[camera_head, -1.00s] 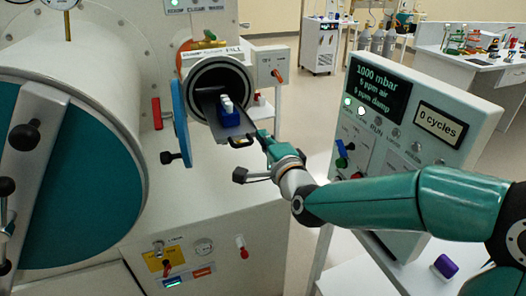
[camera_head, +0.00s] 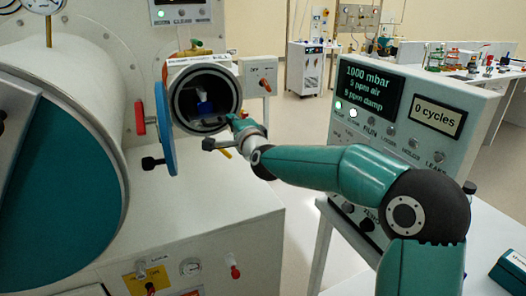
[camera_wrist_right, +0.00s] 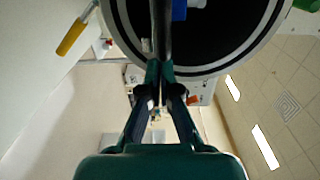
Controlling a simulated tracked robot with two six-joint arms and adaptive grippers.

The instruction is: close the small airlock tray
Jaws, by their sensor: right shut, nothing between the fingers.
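The small airlock (camera_head: 177,97) is a short round tube with a dark bore, and its round blue door (camera_head: 166,130) stands open to the left. The dark tray (camera_head: 208,121) lies mostly inside the bore, with a blue block (camera_head: 205,107) on it. My right gripper (camera_head: 234,120) is at the lower right of the mouth, close to the tray's front end; contact is unclear. In the right wrist view my right gripper (camera_wrist_right: 160,72) is shut and empty, pointing at the bore, with the blue block (camera_wrist_right: 179,9) beyond it. My left gripper is out of view.
The control panel (camera_head: 472,98) stands on the right, beside my right arm. The large chamber with a teal door (camera_head: 60,190) fills the left. A dark knob (camera_head: 152,163) sticks out at the blue door. A yellow handle (camera_wrist_right: 72,38) shows near the airlock mouth.

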